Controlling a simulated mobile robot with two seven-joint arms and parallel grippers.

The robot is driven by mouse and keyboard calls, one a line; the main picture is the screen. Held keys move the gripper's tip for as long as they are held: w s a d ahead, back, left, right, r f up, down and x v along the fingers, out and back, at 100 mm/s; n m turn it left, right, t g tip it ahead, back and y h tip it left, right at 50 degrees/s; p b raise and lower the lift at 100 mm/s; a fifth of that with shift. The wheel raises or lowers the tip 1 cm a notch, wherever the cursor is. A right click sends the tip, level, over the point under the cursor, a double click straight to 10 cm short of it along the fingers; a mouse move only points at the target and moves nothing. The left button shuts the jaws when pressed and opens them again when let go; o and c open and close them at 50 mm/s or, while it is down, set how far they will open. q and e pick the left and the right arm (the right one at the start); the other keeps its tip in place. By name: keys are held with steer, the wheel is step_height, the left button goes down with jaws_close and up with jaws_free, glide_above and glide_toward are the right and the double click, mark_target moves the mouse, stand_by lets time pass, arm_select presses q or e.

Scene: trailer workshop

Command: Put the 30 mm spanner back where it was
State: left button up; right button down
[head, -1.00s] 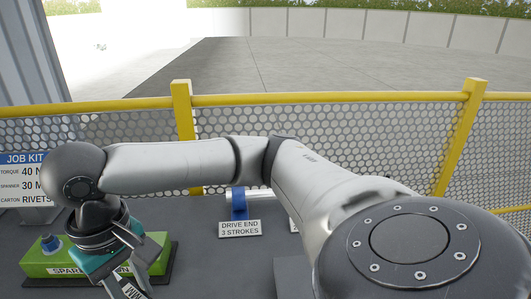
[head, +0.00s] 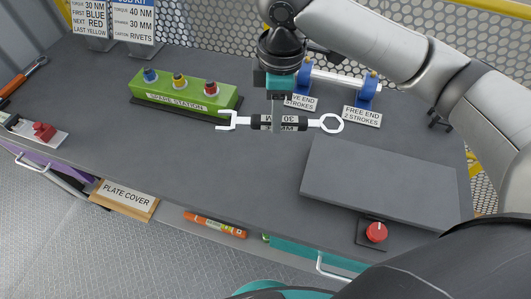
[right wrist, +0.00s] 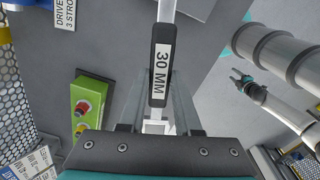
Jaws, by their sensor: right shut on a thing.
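The 30 mm spanner (head: 297,123) has a black handle with a white "30 MM" label, an open jaw at its left end and a ring at its right. My right gripper (head: 278,126) points down and is shut on the handle. The spanner lies across the fingers, in front of the green spare station, and looks held above the bench. In the right wrist view the handle (right wrist: 161,75) runs up between the fingers. My left gripper (right wrist: 238,75) shows small at the right of that view; its jaw state is unclear. It is outside the head view.
The dark bench (head: 220,165) has clear room at centre. A green spare station (head: 190,92) with coloured knobs stands behind left, a rail on blue supports (head: 366,91) behind right. A raised grey panel (head: 380,180) and a red button (head: 376,232) are at right. Signs stand back left.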

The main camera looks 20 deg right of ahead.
mark_target(264, 119)
steer(key=r+n+p, duration=0.1)
steer(key=n+p, duration=0.1)
steer(key=n, duration=0.1)
steer(key=a+r+n+p, duration=0.1)
steer(key=n+p, duration=0.1)
steer(key=n, duration=0.1)
steer(key=w+r+n+p, duration=0.1)
steer(key=n+p, duration=0.1)
steer(key=n, duration=0.2)
steer(key=shift+w+a+r, duration=0.1)
steer(key=shift+a, duration=0.15)
steer(key=n, duration=0.1)
steer(key=n+p, duration=0.1)
steer(key=n, duration=0.1)
steer(key=n+p, duration=0.1)
steer(key=shift+w+a+r, duration=0.1)
steer(key=shift+a+r, duration=0.15)
steer(key=shift+r, duration=0.05)
steer(key=shift+f+n, duration=0.2)
steer(key=shift+n, duration=0.1)
step_height(264, 119, down, 15)
steer(key=shift+r+b, duration=0.15)
steer(key=shift+b, duration=0.45)
steer(key=shift+f+b, duration=0.3)
steer(key=shift+f, duration=2.25)
steer(key=shift+f, duration=0.1)
steer(key=c, duration=0.6)
jaws_free()
